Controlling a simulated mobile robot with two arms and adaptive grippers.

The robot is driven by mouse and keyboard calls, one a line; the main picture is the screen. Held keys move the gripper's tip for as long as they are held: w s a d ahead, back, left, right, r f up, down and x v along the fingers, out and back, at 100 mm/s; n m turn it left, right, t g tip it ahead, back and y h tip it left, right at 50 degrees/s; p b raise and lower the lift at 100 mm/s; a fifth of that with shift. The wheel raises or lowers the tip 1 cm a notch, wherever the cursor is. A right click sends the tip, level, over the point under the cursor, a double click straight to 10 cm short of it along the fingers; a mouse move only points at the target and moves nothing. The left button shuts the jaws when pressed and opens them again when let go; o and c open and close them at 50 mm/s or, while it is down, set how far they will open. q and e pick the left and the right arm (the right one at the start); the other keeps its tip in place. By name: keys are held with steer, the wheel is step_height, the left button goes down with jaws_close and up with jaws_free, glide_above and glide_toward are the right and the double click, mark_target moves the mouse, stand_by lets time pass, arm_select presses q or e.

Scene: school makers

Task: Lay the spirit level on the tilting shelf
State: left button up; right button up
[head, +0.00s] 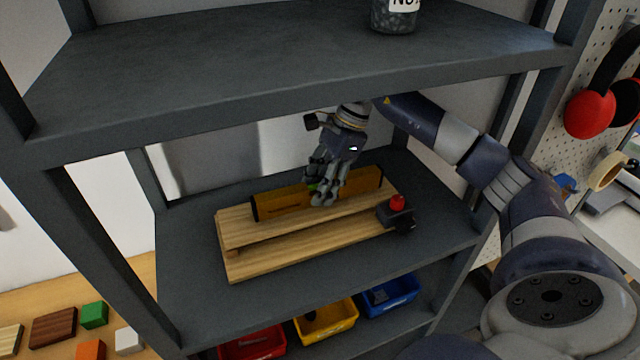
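The yellow spirit level (275,204) with dark ends lies along the back of the tilting shelf, a light wooden board (300,231) on a wooden base. It looks in contact with the board, but a small gap cannot be ruled out. My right gripper (325,191) reaches down over the level's middle, its fingers about the level beside a green vial. The fingers hide part of the level, and I cannot tell whether they grip it. A dark block with a red knob (397,203) stands at the board's right end. My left gripper is out of view.
The board stands on a grey rack shelf (190,295), with another shelf (250,82) close above bearing a jar (394,14). Rack posts flank the space. Red (252,345), yellow (327,322) and blue (391,296) bins sit below.

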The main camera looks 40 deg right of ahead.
mark_target(371, 170)
steer(key=shift+r, duration=0.1)
steer(key=shift+d+r, duration=0.15)
steer(key=shift+r, duration=0.15)
steer(key=shift+s+d+r, duration=0.2)
steer(key=shift+d+r, duration=0.65)
steer(key=shift+r, duration=0.2)
steer(key=s+d, duration=0.1)
steer(key=d, duration=0.6)
steer(key=s+d, duration=0.1)
steer(key=d, duration=0.3)
steer(key=shift+s, duration=0.35)
